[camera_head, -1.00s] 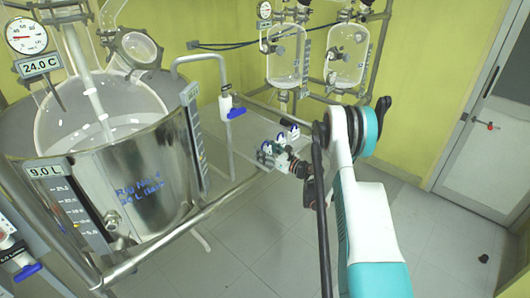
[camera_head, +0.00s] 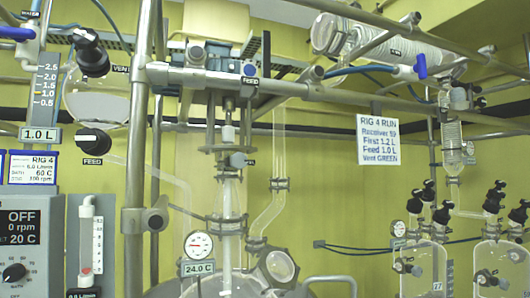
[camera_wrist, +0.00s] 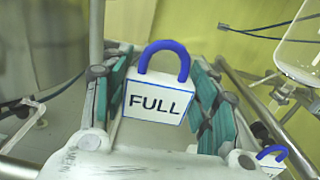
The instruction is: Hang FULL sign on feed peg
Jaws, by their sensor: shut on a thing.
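The FULL sign (camera_wrist: 158,100) is a white block with black letters and a blue loop on top. In the wrist view it sits upright between the two teal finger pads of my gripper (camera_wrist: 160,85), which is shut on it. Neither my gripper nor the sign shows in the head view. In the head view a small FEED tag (camera_head: 250,81) sits on the metal crossbar above the reactor, with a small dark and blue part (camera_head: 249,69) just above it. I cannot tell whether that part is the peg. A second FEED label (camera_head: 92,161) is under a black knob at left.
Metal rails (camera_head: 220,78) cross the upper head view. A RIG 4 RUN notice (camera_head: 378,139) hangs at right, and glass vessels (camera_head: 424,265) stand at lower right. In the wrist view another white, blue-looped item (camera_wrist: 270,160) is at lower right.

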